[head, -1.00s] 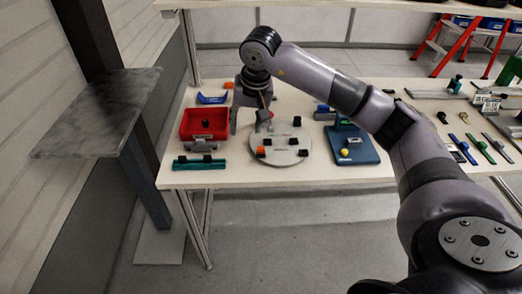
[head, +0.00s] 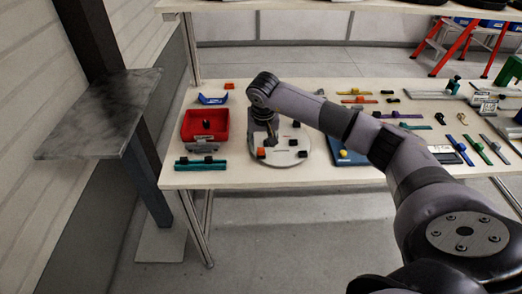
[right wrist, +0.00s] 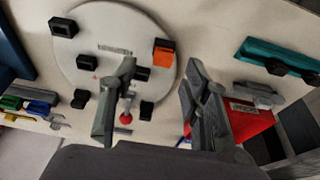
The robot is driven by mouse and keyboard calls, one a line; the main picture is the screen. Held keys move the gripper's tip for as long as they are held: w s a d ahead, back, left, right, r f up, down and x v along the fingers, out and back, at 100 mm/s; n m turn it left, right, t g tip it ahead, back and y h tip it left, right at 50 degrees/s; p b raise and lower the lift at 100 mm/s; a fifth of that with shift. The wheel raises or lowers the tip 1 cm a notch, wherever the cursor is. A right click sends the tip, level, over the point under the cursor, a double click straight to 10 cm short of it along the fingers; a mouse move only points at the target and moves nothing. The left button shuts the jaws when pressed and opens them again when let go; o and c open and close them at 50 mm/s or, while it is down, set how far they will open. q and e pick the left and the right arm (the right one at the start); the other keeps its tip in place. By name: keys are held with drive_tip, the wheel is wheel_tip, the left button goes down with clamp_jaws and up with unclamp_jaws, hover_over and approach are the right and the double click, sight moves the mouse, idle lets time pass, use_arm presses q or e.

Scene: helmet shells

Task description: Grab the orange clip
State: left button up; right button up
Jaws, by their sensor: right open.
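The orange clip (head: 261,153) sits on the left front part of the round, light disc (head: 283,158) on the table. In the right wrist view the orange clip (right wrist: 163,56), with a black part, lies near the disc's edge, beyond and between my fingertips. My right gripper (head: 268,138) is above the disc, pointing down. In the right wrist view its fingers (right wrist: 161,75) are apart, with nothing held between them. I cannot tell its exact height above the clip. My left gripper is not in view.
Several black clips stand on the disc. A red bin (head: 188,128) and a teal rail (head: 187,164) lie to its left. A blue plate (head: 347,158) is to its right, partly hidden by my arm. A grey stand (head: 100,115) is left of the table.

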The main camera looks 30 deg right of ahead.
sight(261, 149)
drive_tip(key=x, duration=0.2)
drive_tip(key=p+x, duration=0.1)
drive_tip(key=x, duration=0.1)
drive_tip(key=shift+w+f, duration=0.3)
drive_tip(key=c, duration=0.8)
